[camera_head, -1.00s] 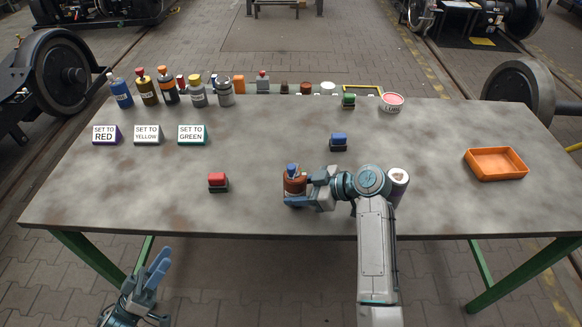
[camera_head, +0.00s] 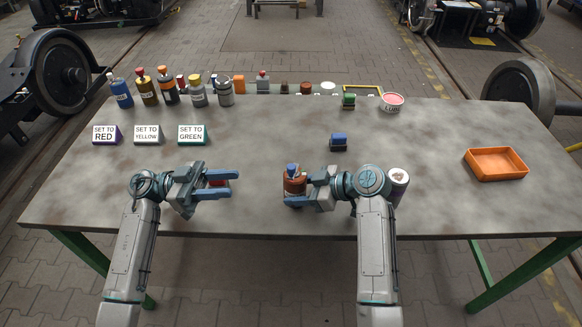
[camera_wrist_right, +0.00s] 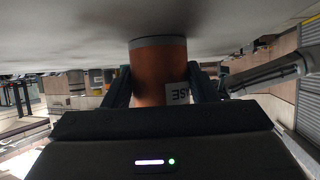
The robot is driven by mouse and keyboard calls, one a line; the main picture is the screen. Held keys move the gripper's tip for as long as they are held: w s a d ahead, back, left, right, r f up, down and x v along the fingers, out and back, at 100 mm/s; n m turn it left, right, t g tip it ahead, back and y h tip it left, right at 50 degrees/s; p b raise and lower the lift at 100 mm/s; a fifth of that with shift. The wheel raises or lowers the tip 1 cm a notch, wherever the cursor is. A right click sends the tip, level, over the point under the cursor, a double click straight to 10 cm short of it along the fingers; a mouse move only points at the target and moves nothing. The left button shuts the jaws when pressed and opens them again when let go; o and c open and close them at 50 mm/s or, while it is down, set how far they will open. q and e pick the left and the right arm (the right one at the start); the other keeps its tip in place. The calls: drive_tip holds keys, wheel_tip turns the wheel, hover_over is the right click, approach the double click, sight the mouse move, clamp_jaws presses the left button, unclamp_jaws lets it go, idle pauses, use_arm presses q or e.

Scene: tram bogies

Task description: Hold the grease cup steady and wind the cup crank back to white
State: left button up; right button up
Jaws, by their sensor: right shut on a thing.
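The grease cup (camera_head: 294,184) is a brown-orange cylinder with a dark base, standing upright on the table near its front middle. A blue piece, seemingly the crank (camera_head: 292,169), sits on its top; its exact setting is too small to read. My right gripper (camera_head: 300,190) is shut on the cup from the right. In the right wrist view the cup (camera_wrist_right: 158,68) appears between both fingers, upside down, with part of a label. My left gripper (camera_head: 237,183) is open and empty, left of the cup, its fingers pointing at it, apart from it.
A red block (camera_head: 217,182) shows partly between my left fingers. A blue block (camera_head: 338,141) stands behind the cup. Three "SET TO" signs, including yellow (camera_head: 147,135), stand at left. An orange tray (camera_head: 496,164) is far right.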

use_arm(q)
drive_tip(key=y, duration=0.2)
approach(291, 166)
drive_tip(key=a, duration=0.2)
drive_tip(key=shift+t, duration=0.5)
drive_tip(key=d, duration=0.4)
drive_tip(key=s+d, duration=0.1)
drive_tip(key=d, duration=0.7)
drive_tip(key=shift+s+f, duration=0.15)
